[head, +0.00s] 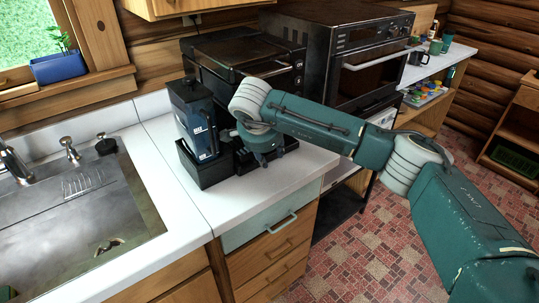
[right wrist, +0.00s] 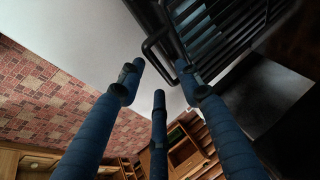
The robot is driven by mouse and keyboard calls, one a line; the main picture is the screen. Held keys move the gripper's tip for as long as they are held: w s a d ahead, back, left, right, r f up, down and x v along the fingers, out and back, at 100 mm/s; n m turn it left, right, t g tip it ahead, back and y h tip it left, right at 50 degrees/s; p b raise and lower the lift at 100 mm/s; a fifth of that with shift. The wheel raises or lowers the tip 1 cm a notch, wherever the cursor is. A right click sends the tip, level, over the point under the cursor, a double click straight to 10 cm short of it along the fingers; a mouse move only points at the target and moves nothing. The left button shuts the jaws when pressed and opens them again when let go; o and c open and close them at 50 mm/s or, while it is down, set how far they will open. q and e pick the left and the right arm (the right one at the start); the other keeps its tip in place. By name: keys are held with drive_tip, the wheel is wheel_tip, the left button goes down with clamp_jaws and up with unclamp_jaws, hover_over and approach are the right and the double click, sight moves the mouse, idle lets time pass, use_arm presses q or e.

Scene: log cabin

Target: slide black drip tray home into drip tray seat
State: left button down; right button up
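The black drip tray, with a slatted grille (right wrist: 225,35), shows at the upper right of the right wrist view. A dark looped handle (right wrist: 150,45) sticks out from its edge. In the head view a dark low edge (head: 245,166), likely the tray's, lies on the counter below my right gripper (head: 263,158). In the right wrist view the blue fingers of this gripper (right wrist: 160,82) are spread, with the handle just beyond their tips; contact cannot be told. The black machine (head: 243,52) stands behind. The drip tray seat cannot be made out. My left gripper is out of view.
A dark blue-black container (head: 193,118) stands in a black box-like base (head: 205,173) left of my gripper. A metal sink (head: 80,225) is at left, an oven (head: 362,65) at right. The white counter (head: 240,205) is clear in front.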

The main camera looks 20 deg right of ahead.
drive_tip(key=v, duration=1.1)
drive_tip(key=shift+w+f, duration=0.1)
